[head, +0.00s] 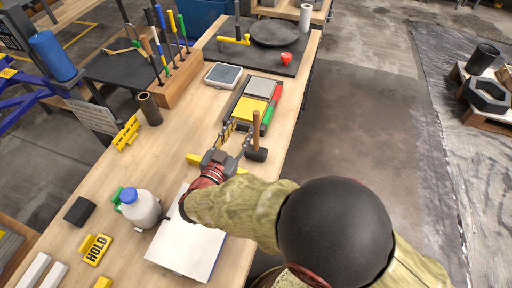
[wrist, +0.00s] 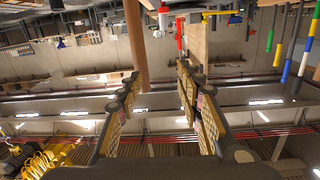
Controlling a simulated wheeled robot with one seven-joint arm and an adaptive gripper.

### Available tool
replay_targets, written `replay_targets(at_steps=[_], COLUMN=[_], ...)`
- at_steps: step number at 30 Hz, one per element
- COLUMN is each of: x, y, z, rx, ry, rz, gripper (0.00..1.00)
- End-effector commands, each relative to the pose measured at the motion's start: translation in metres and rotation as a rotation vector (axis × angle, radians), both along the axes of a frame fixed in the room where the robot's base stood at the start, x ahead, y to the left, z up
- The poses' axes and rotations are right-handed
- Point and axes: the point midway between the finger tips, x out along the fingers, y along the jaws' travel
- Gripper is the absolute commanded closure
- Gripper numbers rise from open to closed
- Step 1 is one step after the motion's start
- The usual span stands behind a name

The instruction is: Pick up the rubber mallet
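The rubber mallet has a pale wooden handle (head: 256,129) and a dark head (head: 257,154). It is near the right edge of the wooden workbench (head: 175,140), head down with the handle pointing up. My gripper (head: 238,135) is just left of the mallet in the head view, its fingers spread. In the wrist view my gripper (wrist: 160,72) is open, and the wooden handle (wrist: 136,42) shows near the left fingertip. I cannot tell whether they touch. The mallet's head is not visible in the wrist view.
A tray with yellow and grey blocks (head: 250,110) lies just beyond my gripper. A tool rack (head: 180,82) stands at the back left. Open floor lies right of the bench.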

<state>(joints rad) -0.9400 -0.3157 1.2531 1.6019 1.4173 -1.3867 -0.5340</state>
Motion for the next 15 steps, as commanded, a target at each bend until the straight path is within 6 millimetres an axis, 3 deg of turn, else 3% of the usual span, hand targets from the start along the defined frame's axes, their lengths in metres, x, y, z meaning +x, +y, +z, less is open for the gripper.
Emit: replay_targets(at_steps=[3, 6, 15], x=[-0.017, -0.021, 0.004], y=[-0.01, -0.017, -0.032], z=[-0.006, -0.008, -0.009], rx=[-0.059, -0.082, -0.084], ry=[-0.022, -0.03, -0.033], rz=[-0.071, -0.101, -0.107], gripper=[0.63, 0.63, 0.63])
